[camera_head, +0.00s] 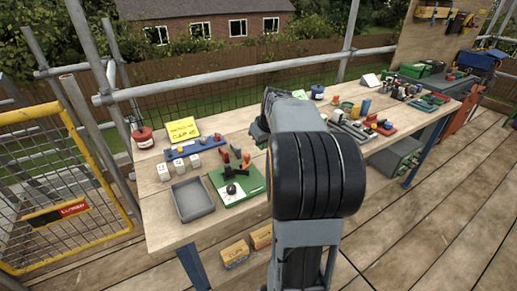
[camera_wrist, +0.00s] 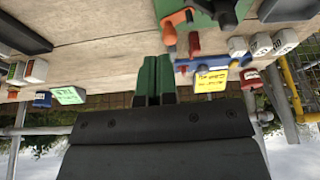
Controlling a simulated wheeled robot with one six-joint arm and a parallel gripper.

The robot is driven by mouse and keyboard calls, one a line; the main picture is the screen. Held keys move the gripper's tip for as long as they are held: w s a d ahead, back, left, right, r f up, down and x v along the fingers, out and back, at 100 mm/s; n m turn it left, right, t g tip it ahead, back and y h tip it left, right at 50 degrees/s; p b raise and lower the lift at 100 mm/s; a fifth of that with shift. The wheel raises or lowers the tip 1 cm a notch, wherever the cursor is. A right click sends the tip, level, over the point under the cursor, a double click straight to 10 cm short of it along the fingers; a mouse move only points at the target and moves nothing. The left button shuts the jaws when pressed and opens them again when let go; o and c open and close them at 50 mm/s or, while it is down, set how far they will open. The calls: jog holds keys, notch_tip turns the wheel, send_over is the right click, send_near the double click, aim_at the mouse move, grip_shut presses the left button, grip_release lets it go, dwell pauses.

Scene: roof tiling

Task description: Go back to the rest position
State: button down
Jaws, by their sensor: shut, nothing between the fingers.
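My gripper shows in the wrist view with its two green fingers (camera_wrist: 154,82) together and nothing between them. In the head view my arm rises in front of the bench and hides its middle, and the fingers are hidden behind it. In the wrist view the picture is upside down, with the wooden bench (camera_wrist: 105,58) above the fingers. The fingertips point toward the bench top, and I cannot tell how far above it they are.
The bench (camera_head: 165,232) holds a grey tray (camera_head: 192,199), a green board (camera_head: 238,186), a blue rack (camera_head: 195,149), white blocks (camera_head: 164,172), a yellow sign (camera_head: 183,130) and a red pot (camera_head: 143,138). Cardboard boxes (camera_head: 236,253) sit below. A yellow gate (camera_head: 60,190) stands left. Planks (camera_head: 440,220) at right are clear.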

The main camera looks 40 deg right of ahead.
jog(key=shift+s+r, duration=0.15)
jog(key=shift+r, duration=0.3)
